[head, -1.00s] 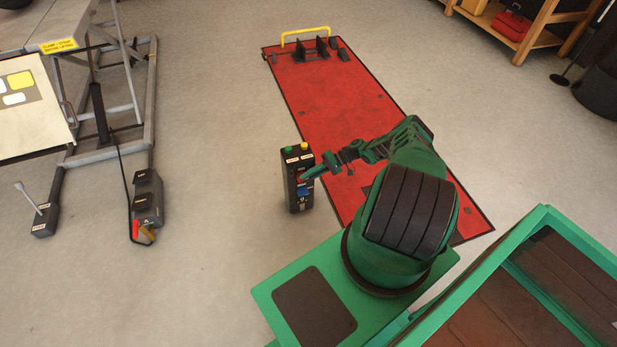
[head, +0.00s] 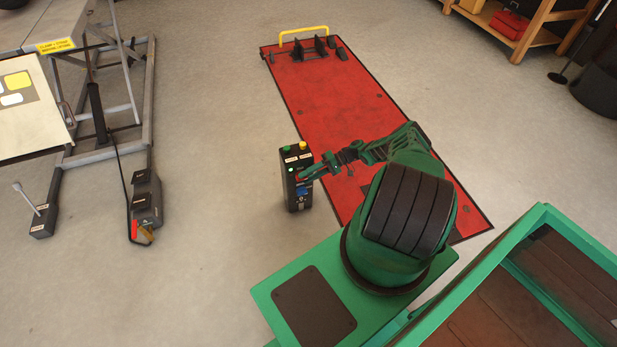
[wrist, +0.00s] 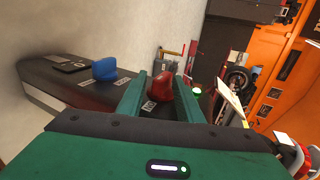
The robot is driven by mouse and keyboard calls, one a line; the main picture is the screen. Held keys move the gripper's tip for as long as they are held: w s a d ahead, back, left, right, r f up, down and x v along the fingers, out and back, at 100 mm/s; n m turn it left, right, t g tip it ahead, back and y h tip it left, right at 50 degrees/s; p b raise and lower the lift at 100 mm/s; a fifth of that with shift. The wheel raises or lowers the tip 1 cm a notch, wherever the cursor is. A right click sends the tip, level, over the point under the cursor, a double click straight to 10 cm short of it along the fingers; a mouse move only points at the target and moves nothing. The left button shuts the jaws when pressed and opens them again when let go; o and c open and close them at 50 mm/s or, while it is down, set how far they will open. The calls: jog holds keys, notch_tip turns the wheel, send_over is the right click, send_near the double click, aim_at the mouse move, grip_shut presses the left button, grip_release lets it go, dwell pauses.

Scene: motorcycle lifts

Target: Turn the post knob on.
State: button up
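In the wrist view, my gripper's two green fingers (wrist: 156,82) are apart. The red knob (wrist: 187,99) is at the right finger, partly overlapping it in the picture; contact is unclear. A blue knob (wrist: 104,69) is to the left. A small green lamp (wrist: 196,89) glows just beyond the red knob, and it shows lit in the head view (head: 291,168).
The red lift platform (head: 330,100) lies flat behind the post, with a yellow bar (head: 303,32) at its far end. A grey lift frame (head: 150,100) and a pedal box (head: 147,205) stand at left. The floor between them and the post is clear.

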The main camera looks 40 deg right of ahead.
jog(key=v, duration=1)
jog(key=shift+d, duration=0.4)
